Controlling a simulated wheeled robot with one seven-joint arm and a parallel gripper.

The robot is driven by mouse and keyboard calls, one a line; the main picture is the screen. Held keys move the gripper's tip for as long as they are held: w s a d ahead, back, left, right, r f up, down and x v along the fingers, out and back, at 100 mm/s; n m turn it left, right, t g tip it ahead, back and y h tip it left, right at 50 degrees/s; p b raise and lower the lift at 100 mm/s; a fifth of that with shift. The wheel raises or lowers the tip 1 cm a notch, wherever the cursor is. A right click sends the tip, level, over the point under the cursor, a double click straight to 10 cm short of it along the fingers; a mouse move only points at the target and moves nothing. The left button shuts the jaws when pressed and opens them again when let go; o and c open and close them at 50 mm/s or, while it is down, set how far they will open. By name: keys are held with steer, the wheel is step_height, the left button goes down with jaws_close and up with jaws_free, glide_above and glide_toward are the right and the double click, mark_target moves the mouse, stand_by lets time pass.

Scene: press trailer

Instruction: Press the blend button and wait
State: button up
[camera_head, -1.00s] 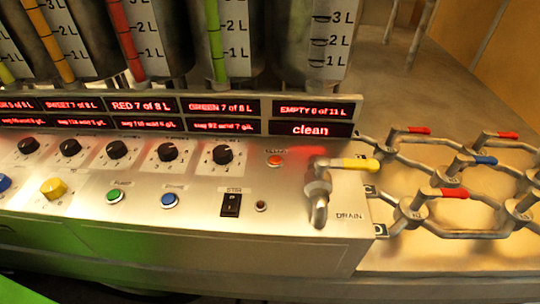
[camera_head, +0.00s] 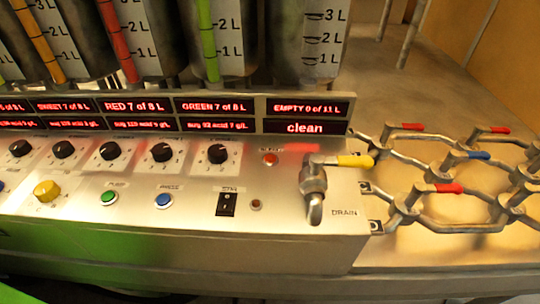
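The metal control panel (camera_head: 285,217) fills the lower left and middle of the head view. A small round red button (camera_head: 270,159) sits near its upper right, below the "clean" display (camera_head: 307,128); its label is too blurred to read surely. A green button (camera_head: 109,198) and a blue button (camera_head: 163,200) sit lower on the panel. None has a label that clearly reads "blend". A black rocker switch (camera_head: 227,204) and a small dark red lamp (camera_head: 256,205) are to their right. My gripper is not in view.
A drain tap (camera_head: 314,194) with a yellow handle (camera_head: 355,161) stands out from the panel's right end. Pipes with red and blue valve handles (camera_head: 447,188) lie to the right. Several black dials (camera_head: 217,153) and a yellow knob (camera_head: 46,191) line the panel. Measuring tanks (camera_head: 311,45) stand behind.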

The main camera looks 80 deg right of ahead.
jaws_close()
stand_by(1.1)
